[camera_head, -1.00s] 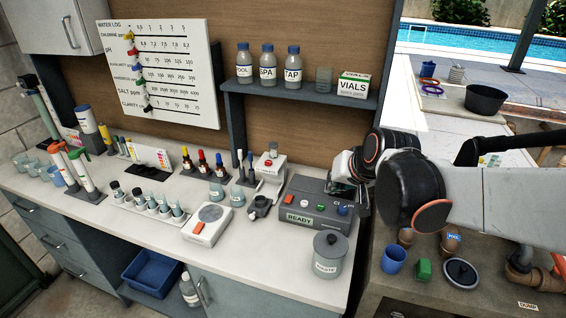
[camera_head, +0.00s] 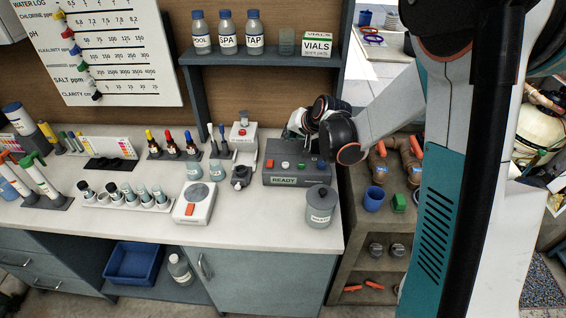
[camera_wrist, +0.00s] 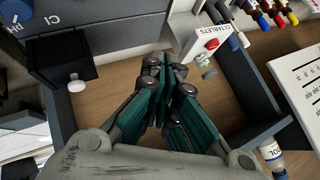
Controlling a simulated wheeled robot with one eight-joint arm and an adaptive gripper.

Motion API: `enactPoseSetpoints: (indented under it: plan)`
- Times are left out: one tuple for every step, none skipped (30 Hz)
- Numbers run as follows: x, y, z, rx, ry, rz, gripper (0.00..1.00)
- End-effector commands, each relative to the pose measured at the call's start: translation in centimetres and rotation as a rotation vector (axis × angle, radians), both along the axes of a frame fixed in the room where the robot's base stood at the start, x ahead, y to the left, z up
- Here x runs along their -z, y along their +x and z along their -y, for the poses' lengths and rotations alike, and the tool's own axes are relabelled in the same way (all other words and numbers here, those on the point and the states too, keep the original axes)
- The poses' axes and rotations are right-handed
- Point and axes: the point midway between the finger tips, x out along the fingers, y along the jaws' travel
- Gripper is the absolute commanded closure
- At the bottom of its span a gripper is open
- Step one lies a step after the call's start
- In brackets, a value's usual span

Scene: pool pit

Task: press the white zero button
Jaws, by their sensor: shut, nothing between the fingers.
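The dark grey meter (camera_head: 298,178) marked READY stands at the right of the white counter. My gripper (camera_head: 297,128) is above and behind the meter, apart from the buttons. In the wrist view its fingers (camera_wrist: 165,75) are closed together and empty.
A white tablet dispenser (camera_head: 244,134) stands left of the meter, and a grey lidded jar (camera_head: 320,208) in front. A shelf (camera_head: 265,55) with bottles and a vials box (camera_head: 320,43) is above. The counter front, left of the jar, has free room.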

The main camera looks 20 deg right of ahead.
Motion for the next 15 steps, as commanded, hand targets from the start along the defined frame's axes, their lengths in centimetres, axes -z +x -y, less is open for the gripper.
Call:
enactPoseSetpoints:
  plan:
    - [0.04, 0.05, 0.03, 0.001, 0.001, 0.0, 1.0]
    - [0.05, 0.06, 0.03, 0.001, 0.001, 0.0, 1.0]
    - [0.05, 0.05, 0.02, 0.0, 0.001, 0.0, 1.0]
    - [0.06, 0.05, 0.01, 0.0, 0.001, 0.0, 1.0]
    - [0.05, 0.04, 0.02, 0.001, 0.001, 0.0, 1.0]
    - [0.05, 0.04, 0.01, 0.0, 0.001, 0.0, 1.0]
    - [0.05, 0.04, 0.0, 0.0, 0.001, 0.0, 1.0]
    - [0.04, 0.03, 0.01, 0.001, 0.001, 0.0, 1.0]
    - [0.05, 0.04, 0.0, 0.001, 0.001, 0.0, 1.0]
    - [0.07, 0.03, 0.0, 0.001, 0.001, 0.0, 1.0]
    - [0.11, 0.04, 0.0, 0.001, 0.001, 0.0, 1.0]
    - [0.19, 0.04, -0.01, 0.0, 0.001, 0.0, 1.0]
    - [0.28, 0.03, 0.0, 0.001, 0.001, 0.0, 1.0]
    - [0.4, 0.03, 0.0, 0.001, 0.001, 0.0, 1.0]
    - [0.59, 0.04, -0.01, 0.001, 0.001, 0.0, 1.0]
